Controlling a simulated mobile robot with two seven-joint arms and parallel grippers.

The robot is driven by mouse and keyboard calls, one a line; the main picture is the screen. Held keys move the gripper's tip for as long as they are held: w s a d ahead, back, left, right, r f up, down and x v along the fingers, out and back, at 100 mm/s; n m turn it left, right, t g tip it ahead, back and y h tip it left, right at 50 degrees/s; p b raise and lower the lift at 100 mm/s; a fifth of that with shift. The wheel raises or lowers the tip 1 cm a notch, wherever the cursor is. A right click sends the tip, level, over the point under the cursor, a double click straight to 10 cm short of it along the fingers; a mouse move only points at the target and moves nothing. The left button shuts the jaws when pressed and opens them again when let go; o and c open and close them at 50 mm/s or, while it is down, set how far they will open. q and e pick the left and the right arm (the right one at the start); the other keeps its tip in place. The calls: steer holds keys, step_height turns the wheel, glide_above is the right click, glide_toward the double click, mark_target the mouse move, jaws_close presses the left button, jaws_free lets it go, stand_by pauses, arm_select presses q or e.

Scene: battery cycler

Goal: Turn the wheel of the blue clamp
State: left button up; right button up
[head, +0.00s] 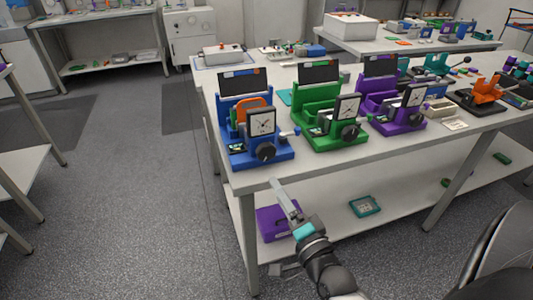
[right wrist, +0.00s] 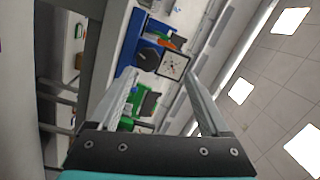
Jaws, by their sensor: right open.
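The blue clamp (head: 240,160) stands at the near left corner of the white table, with a black wheel (head: 266,152) on its front below a square dial (head: 262,122). An orange part shows behind the dial. My right gripper (head: 280,190) is open and empty, in front of the table edge and below the wheel, apart from it. In the right wrist view the blue clamp (right wrist: 127,58), its wheel (right wrist: 149,58) and dial (right wrist: 174,65) appear turned sideways, beyond the open fingers (right wrist: 165,90). My left gripper is not in view.
A green clamp (head: 315,132) and a purple clamp (head: 400,125) stand to the right on the same table. An orange device (head: 487,92) is farther right. The lower shelf (head: 335,215) holds a purple bin (head: 272,222) and a teal box (head: 364,206). The floor left of the table is clear.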

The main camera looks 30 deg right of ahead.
mark_target(266, 153)
steer(key=w+d+n+b, duration=0.1)
steer(key=w+n, duration=0.3)
steer(key=n, duration=0.3)
steer(key=w+d+n+h+b, duration=0.1)
steer(key=w+d+n+b, duration=0.1)
steer(key=w+n, duration=0.3)
steer(key=w+d+n+b, duration=0.1)
steer(key=w+n, duration=0.3)
steer(key=n, duration=0.5)
steer(key=shift+w+d+f+g+h+b, duration=0.25)
steer(key=shift+w+d+g+h+b, duration=0.15)
steer(key=shift+d, duration=0.1)
steer(key=shift+w+d, duration=0.15)
steer(key=shift+w, duration=0.55)
